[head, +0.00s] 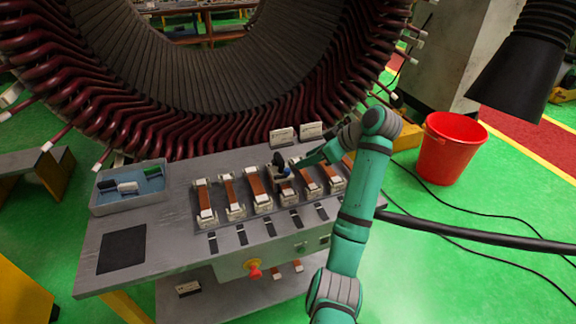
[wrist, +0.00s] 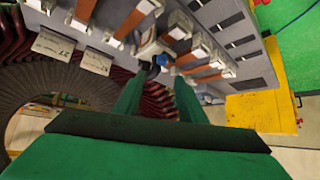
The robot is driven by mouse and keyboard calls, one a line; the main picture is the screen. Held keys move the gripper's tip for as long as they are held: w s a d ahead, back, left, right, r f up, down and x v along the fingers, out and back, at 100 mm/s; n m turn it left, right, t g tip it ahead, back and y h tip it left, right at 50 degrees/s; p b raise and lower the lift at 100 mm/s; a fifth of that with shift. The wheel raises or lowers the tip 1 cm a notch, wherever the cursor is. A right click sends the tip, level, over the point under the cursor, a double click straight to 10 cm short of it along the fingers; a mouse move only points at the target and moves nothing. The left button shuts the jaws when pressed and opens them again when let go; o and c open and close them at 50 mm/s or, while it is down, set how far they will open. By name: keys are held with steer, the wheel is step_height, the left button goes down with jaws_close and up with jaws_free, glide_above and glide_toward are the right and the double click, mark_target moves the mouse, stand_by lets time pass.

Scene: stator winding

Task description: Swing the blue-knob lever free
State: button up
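The blue knob (head: 286,170) sits at the far end of a copper bar near the middle of the bench row, beside a dark lever part (head: 277,160). In the wrist view the blue knob (wrist: 161,60) shows just ahead of the gap between my fingertips, beside a white clamp block (wrist: 150,50). My gripper (head: 294,168) comes in from the right at the knob. In the wrist view its two green fingers (wrist: 160,82) are apart, with nothing seen held between them. Whether a finger touches the knob cannot be told. The lever's arm is mostly hidden.
Several copper bars in white clamps (head: 257,187) stand close on both sides. Two white label cards (head: 282,136) stand behind them. A blue-grey tray (head: 100,204) is at the bench's left, and a red bucket (head: 450,147) is on the floor at right. The large stator (head: 130,70) rises behind.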

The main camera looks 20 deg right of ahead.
mark_target(288, 170)
steer(key=shift+s+x, duration=0.1)
steer(key=shift+x, duration=2.25)
steer(key=shift+s+x, duration=0.15)
steer(key=shift+x, duration=2.25)
steer(key=shift+f, duration=0.15)
jaws_close()
